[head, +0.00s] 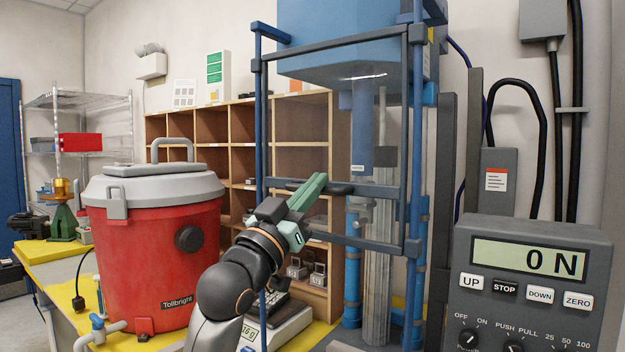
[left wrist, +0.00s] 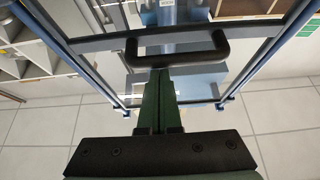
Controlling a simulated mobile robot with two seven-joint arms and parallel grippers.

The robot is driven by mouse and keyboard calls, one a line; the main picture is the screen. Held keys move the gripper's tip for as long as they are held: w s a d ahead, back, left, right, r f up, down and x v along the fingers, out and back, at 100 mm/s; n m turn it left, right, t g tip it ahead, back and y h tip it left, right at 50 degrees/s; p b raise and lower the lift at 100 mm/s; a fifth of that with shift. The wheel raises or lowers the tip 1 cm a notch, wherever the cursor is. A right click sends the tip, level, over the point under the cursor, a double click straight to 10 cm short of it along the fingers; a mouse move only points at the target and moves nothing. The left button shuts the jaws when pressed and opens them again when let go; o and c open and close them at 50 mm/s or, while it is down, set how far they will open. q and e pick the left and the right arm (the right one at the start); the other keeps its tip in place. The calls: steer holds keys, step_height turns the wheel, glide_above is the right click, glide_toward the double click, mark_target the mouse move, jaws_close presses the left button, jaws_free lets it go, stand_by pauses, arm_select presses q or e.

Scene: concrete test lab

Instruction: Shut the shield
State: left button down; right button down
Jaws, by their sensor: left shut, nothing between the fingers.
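The shield (head: 365,244) is a clear panel in a dark grey frame, in front of the blue test machine. Its lower bar stands well above the machine's foot, and the space below it is uncovered. A black bar handle (head: 345,188) crosses the shield; it also shows in the left wrist view (left wrist: 200,54). My left gripper (head: 317,182) has green fingers, shut with nothing between them. Its fingertips overlap the handle in the head view and end at the handle's edge in the left wrist view (left wrist: 160,72); I cannot tell whether they touch. My right gripper is out of view.
A red lidded drum (head: 150,260) stands left of my left arm. A scale (head: 285,325) sits below the arm. A grey control box (head: 535,285) reading 0 N is at the right. Wooden pigeonholes (head: 230,130) stand behind.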

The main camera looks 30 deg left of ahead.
arm_select(q)
steer(key=shift+f, duration=0.1)
